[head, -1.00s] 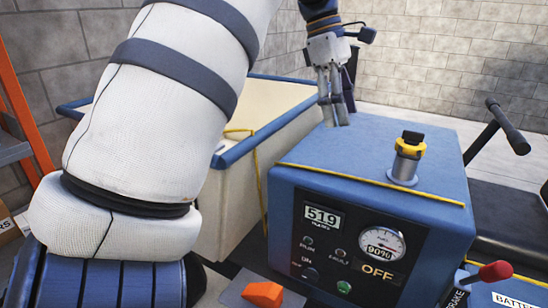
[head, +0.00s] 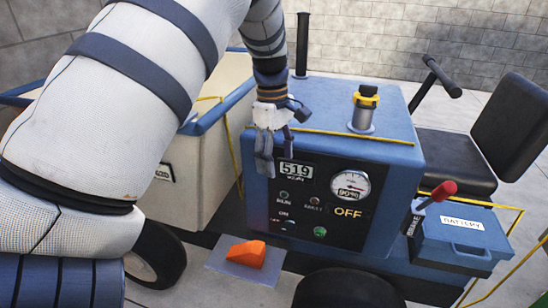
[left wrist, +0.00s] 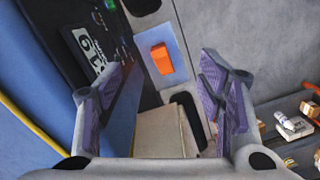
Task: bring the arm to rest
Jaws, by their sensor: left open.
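My left arm (head: 95,125), in a white quilted sleeve with dark bands, fills the left of the head view. My left gripper (head: 264,165) hangs fingers down by the front of the blue machine (head: 395,150), left of its 519 display. It is open, with nothing between its fingers. The left wrist view shows the two purple-lined fingers (left wrist: 163,75) apart, the blue housing on their left. I cannot tell whether a finger touches the housing. My right gripper is in neither view.
An orange wedge (head: 246,253) lies on a grey plate below the gripper. A cream bin with a blue rim (head: 190,170) stands left of the machine. A yellow-collared filler neck (head: 363,108), dark upright pipe (head: 303,45), red-knobbed lever (head: 437,194), battery box (head: 463,240) and black seat (head: 512,125) stand around.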

